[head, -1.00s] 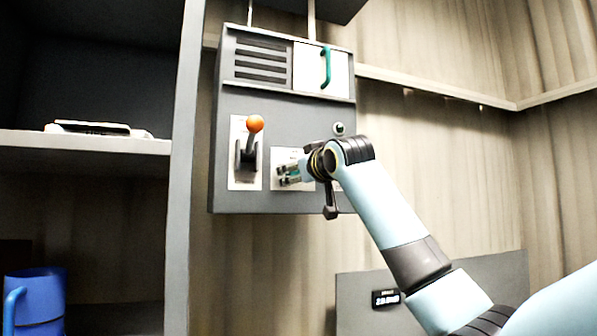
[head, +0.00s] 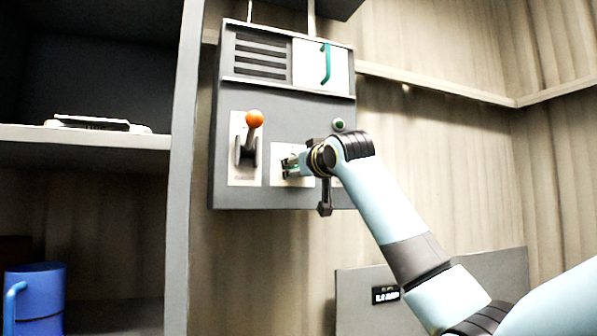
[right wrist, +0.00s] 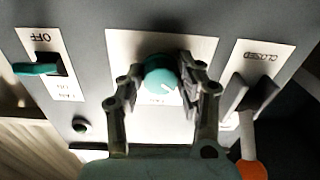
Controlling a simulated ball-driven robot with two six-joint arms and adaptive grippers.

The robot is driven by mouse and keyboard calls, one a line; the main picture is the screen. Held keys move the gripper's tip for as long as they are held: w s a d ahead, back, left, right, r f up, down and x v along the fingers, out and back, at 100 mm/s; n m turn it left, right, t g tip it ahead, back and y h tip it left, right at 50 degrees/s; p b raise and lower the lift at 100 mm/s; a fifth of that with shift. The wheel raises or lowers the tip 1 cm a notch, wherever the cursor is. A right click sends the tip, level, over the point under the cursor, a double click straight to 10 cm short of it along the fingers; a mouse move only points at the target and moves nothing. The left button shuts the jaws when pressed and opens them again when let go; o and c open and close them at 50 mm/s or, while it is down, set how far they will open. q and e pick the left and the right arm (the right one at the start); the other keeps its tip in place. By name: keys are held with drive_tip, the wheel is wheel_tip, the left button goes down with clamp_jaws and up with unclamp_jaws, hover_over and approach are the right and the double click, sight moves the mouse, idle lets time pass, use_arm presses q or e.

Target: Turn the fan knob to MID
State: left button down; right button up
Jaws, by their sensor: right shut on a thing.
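The fan knob (right wrist: 158,72) is a round teal knob with a short white pointer mark, set on a white plate (right wrist: 178,42) in the right wrist view. The mark points toward the lower right of that view. The lettering on the plate is mostly hidden or too small to read. My right gripper (head: 290,167) is at this plate in the head view. Its two dark fingers are shut on the knob, one on each side. My left gripper is not in view.
The grey control box (head: 232,200) also carries a lever with an orange ball (head: 254,119), a green button (head: 339,124) and a teal handle (head: 325,62). A teal toggle switch (right wrist: 38,69) sits beside the knob plate. A shelf unit (head: 182,230) stands at left.

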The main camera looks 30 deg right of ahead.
drive_tip(key=m+b, duration=0.1)
drive_tip(key=m, duration=0.2)
drive_tip(key=m+b, duration=0.1)
drive_tip(key=m, duration=0.3)
drive_tip(key=m+b, duration=0.2)
drive_tip(key=m, duration=0.1)
drive_tip(key=shift+a, duration=0.25)
drive_tip(key=shift+w+m, duration=0.1)
drive_tip(key=shift+m, duration=0.3)
drive_tip(key=o, duration=1.1)
drive_tip(key=shift+o, duration=0.2)
drive_tip(key=v, duration=1.2)
